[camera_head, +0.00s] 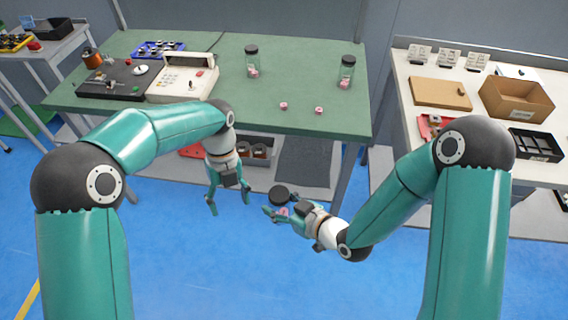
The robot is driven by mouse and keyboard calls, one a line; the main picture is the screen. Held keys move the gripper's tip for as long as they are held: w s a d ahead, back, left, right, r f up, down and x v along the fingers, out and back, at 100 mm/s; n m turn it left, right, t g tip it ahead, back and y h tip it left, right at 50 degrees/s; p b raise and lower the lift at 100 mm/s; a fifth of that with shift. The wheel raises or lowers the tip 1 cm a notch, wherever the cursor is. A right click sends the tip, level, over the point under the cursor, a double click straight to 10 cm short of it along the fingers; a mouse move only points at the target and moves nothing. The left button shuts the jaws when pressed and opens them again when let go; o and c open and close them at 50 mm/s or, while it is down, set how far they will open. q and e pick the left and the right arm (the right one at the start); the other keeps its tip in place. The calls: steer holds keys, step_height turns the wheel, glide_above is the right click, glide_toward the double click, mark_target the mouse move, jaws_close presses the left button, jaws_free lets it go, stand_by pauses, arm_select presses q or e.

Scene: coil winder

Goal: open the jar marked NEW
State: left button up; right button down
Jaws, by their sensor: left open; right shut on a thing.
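My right gripper (276,209) is shut on a jar with a black lid (279,194), held in the air in front of the green table. A little pink shows below the lid; the fingers hide most of the jar's body and I can read no marking. My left gripper (229,202) is open and empty, pointing down, to the left of the held jar and apart from it. Two other clear jars with black lids and pink contents stand on the table, one at the middle (253,62) and one at the right (346,72). Their markings are too small to read.
Two small pink pieces lie on the green table (240,115) near its front. A beige instrument (182,78), a dark fixture (113,82) and a blue tray (158,49) are at its left. A right-hand bench holds a cardboard box (516,98) and a black tray (535,145).

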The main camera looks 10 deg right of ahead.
mark_target(284, 190)
arm_select(q)
steer(key=d+r+m+t, duration=0.1)
steer(key=d+r, duration=0.2)
steer(key=d, duration=0.1)
steer(key=d+r+m+t, duration=0.1)
steer(key=d+r, duration=0.3)
steer(key=d+r+t, duration=0.1)
steer(key=d+r, duration=0.3)
steer(key=shift+w+d+m, duration=0.25)
steer(key=shift+d+m, duration=0.1)
steer(key=shift+m, duration=0.05)
steer(key=shift+s+d, duration=0.15)
steer(key=shift+f, duration=3.95)
steer(key=shift+o, duration=0.2)
steer(key=shift+d+f, duration=0.1)
steer(key=shift+f, duration=0.05)
jaws_close()
steer(key=shift+s, duration=0.1)
